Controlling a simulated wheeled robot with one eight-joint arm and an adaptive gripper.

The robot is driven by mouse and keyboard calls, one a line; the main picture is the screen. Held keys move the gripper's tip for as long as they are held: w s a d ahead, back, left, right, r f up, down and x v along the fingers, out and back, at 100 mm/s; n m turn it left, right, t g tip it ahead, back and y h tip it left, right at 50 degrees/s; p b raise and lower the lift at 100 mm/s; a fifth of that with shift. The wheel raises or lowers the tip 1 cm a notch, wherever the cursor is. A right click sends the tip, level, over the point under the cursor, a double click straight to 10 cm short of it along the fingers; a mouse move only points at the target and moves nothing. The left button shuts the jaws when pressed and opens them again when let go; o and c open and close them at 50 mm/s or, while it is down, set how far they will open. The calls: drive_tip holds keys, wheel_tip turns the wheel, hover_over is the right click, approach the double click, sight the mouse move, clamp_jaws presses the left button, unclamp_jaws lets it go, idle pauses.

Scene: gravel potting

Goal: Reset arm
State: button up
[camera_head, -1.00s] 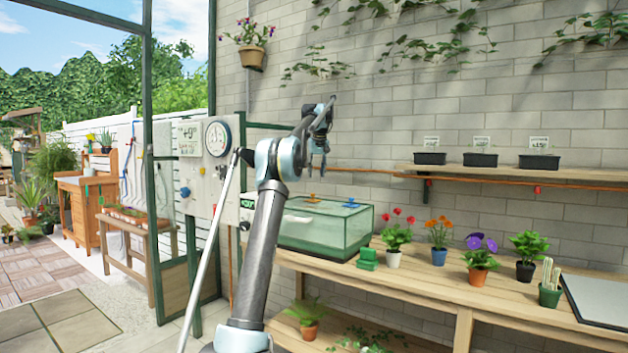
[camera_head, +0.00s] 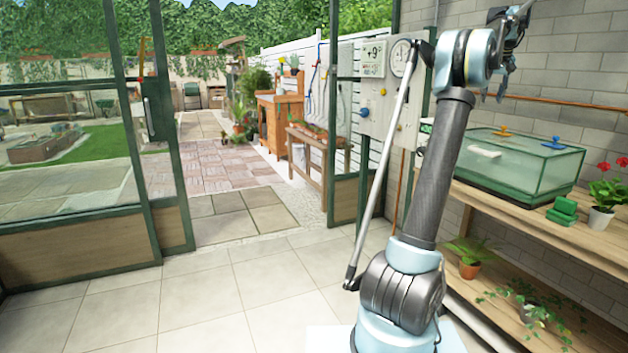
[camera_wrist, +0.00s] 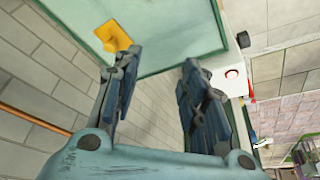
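My arm is raised in the head view, with my gripper (camera_head: 497,82) at the upper right in front of the brick wall. In the wrist view my gripper (camera_wrist: 155,90) shows two dark fingers spread apart with nothing between them. Beyond the fingers the wrist view shows the glass case's pane with an orange knob (camera_wrist: 114,36). The same green-framed glass case (camera_head: 530,165) stands on the wooden bench in the head view, below and right of the gripper and apart from it.
The wooden bench (camera_head: 545,225) runs along the right with a red-flowered pot (camera_head: 603,205) and green blocks (camera_head: 562,210). Potted plants sit on its lower shelf. An open doorway leads to a paved path (camera_head: 245,215). The tiled floor (camera_head: 230,300) at left is clear.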

drive_tip(key=s+a+f+n, duration=0.1)
drive_tip(key=s+a, duration=0.2)
drive_tip(key=a, duration=0.7)
drive_tip(key=s+a+f, duration=0.1)
drive_tip(key=s+a, duration=0.1)
drive_tip(key=a, duration=0.8)
drive_tip(key=s+a+f+n+y, duration=0.1)
drive_tip(key=s+a+f, duration=0.3)
drive_tip(key=s+a, duration=0.3)
drive_tip(key=s+a+f, duration=0.4)
drive_tip(key=a, duration=0.4)
drive_tip(key=s+a+f, duration=0.5)
drive_tip(key=s+f, duration=0.5)
drive_tip(key=s+a+f+n+g, duration=0.1)
drive_tip(key=s+a+f, duration=0.5)
drive_tip(key=s+f, duration=0.3)
drive_tip(key=s+a+f+n, duration=0.1)
drive_tip(key=s+a+f, duration=0.4)
drive_tip(key=s+f, duration=0.5)
drive_tip(key=shift+s+a+f+g, duration=0.35)
drive_tip(key=shift+f+g, duration=0.05)
drive_tip(key=shift+f, duration=0.4)
drive_tip(key=shift+w+f, duration=0.2)
drive_tip(key=shift+w, duration=0.3)
